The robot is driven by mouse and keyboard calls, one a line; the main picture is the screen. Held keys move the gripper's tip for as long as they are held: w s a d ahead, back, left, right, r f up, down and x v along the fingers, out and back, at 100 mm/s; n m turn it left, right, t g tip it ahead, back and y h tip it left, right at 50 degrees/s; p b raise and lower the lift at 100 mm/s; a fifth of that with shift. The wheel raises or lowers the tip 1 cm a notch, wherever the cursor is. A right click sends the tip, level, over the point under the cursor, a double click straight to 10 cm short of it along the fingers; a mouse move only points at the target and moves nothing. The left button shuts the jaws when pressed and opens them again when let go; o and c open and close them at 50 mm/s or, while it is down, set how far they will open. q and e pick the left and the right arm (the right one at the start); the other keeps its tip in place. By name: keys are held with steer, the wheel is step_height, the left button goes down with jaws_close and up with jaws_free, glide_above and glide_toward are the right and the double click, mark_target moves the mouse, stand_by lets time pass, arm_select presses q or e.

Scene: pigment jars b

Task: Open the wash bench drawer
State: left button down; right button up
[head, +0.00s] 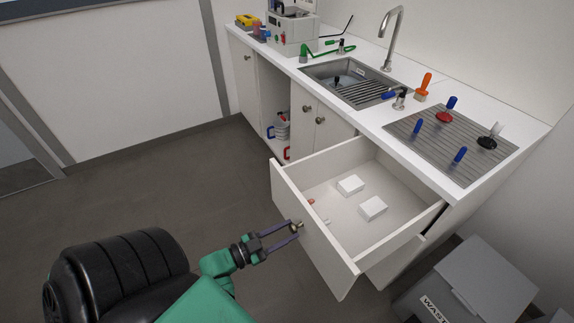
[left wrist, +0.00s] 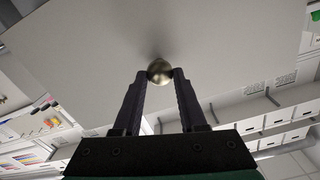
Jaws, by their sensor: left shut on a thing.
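The wash bench drawer (head: 322,250) is pulled well out from under the counter in the head view, with its inside showing. My left gripper (head: 294,227) is at the outer face of the drawer front. Its fingers are shut on the round metal drawer knob (head: 299,224). In the left wrist view, the knob (left wrist: 160,71) sits between the two fingertips (left wrist: 160,76), against the pale drawer front (left wrist: 230,40). My right gripper does not show in either view.
Two white blocks (head: 350,185) (head: 373,208) and small reddish items lie in the drawer. The sink (head: 345,80) and ribbed drainboard (head: 450,150) with coloured-handled tools are above. A grey waste bin (head: 470,285) stands right of the drawer. The floor to the left is clear.

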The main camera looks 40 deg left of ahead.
arm_select(q)
steer(key=c, duration=0.6)
jaws_free()
steer(key=shift+f, duration=0.2)
steer(key=shift+o, duration=0.7)
steer(key=shift+r, duration=0.1)
steer(key=b+v, duration=0.1)
steer(key=v, duration=1.3)
steer(key=shift+s, duration=0.25)
